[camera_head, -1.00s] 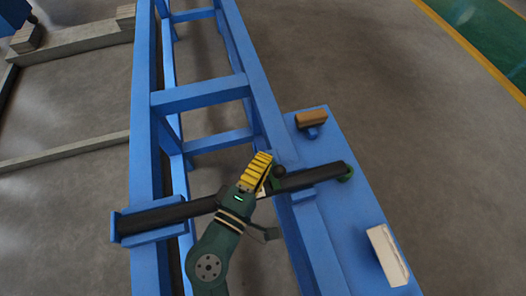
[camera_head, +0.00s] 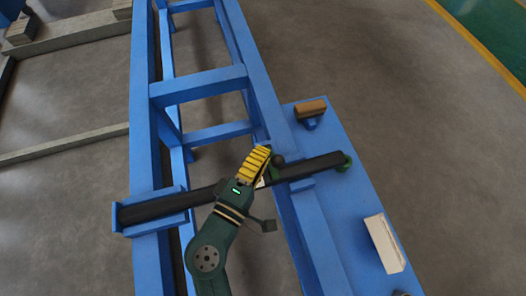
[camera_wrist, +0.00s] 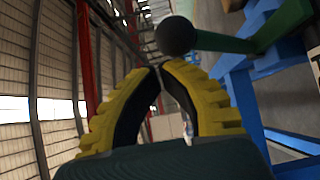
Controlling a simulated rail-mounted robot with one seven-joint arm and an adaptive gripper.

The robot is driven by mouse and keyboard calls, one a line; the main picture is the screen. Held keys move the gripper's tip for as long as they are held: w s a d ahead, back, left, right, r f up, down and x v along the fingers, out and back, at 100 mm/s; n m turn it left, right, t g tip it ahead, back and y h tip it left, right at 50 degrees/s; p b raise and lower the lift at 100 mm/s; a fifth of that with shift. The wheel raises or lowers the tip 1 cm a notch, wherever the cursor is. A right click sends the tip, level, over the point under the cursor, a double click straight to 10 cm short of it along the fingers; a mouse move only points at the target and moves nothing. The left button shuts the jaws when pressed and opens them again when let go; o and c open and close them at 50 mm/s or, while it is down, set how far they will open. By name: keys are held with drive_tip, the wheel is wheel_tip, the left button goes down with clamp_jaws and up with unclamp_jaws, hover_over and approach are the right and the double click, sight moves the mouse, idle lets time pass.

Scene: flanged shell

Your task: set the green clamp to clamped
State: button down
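The green clamp's round black knob (camera_head: 278,160) shows in the head view just right of my gripper, at the left end of a dark bar. In the wrist view the black knob (camera_wrist: 176,36) sits on the end of a green lever (camera_wrist: 232,43) that runs off to the right. My gripper (camera_head: 264,150) has ribbed yellow fingers, and its tips lie close to the knob. In the wrist view the fingertips (camera_wrist: 158,68) meet with nothing between them, and the knob is just beyond them. My gripper partly hides the clamp's base in the head view.
A long blue frame (camera_head: 200,90) with cross beams runs under my arm. The dark bar (camera_head: 315,168) crosses its right side onto a blue plate (camera_head: 345,205). On the plate are a brown block (camera_head: 311,109) and a white block (camera_head: 385,243). Open floor lies right of it.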

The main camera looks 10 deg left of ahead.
drive_tip(key=s+a+f+p, duration=0.2)
drive_tip(key=s+a, duration=0.3)
drive_tip(key=s, duration=0.2)
drive_tip(key=shift+a+f, duration=0.4)
drive_tip(key=shift+w, duration=0.1)
